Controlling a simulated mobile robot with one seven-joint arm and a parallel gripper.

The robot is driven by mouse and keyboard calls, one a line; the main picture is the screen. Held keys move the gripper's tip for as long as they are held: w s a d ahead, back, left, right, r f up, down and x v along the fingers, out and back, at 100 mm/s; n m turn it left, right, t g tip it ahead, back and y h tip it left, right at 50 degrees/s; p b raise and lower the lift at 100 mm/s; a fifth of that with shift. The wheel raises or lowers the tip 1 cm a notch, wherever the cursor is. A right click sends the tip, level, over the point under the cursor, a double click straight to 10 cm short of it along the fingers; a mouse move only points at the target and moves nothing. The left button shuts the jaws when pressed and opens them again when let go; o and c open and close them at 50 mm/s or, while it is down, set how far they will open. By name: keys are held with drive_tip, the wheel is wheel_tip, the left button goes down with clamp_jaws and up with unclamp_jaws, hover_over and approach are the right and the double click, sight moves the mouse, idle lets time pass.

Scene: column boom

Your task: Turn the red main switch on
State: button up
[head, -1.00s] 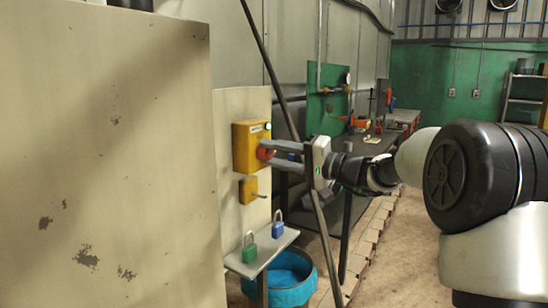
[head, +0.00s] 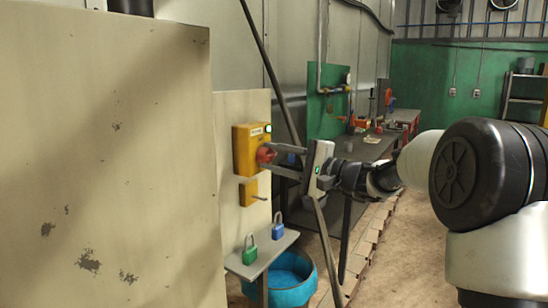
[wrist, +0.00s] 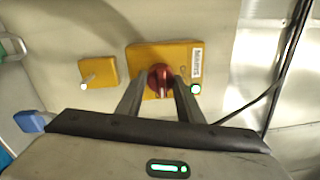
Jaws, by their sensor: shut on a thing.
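The red main switch (head: 265,155) is a rotary knob on a yellow box (head: 246,140), fixed to a pale upright panel. In the wrist view the red knob (wrist: 160,79) sits on the yellow box (wrist: 140,57) beside a white label and a lit green lamp (wrist: 195,89). The lamp also glows at the box's upper right in the head view (head: 268,128). My gripper (head: 272,157) reaches in from the right and is shut on the knob, one finger on each side. In the wrist view the fingers (wrist: 160,85) hide part of the knob's edges.
A smaller yellow plate with a peg (head: 250,192) is below the box. A green padlock (head: 250,252) and a blue padlock (head: 278,229) stand on a small shelf (head: 262,256) above a blue tub (head: 292,280). A dark slanted pole (head: 268,65) passes close by my gripper.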

idle(0.3)
drive_tip(key=o, duration=1.1)
drive_tip(key=shift+c, duration=0.2)
drive_tip(key=p+v, duration=0.1)
drive_tip(key=v, duration=1.6)
drive_tip(key=shift+d, duration=0.2)
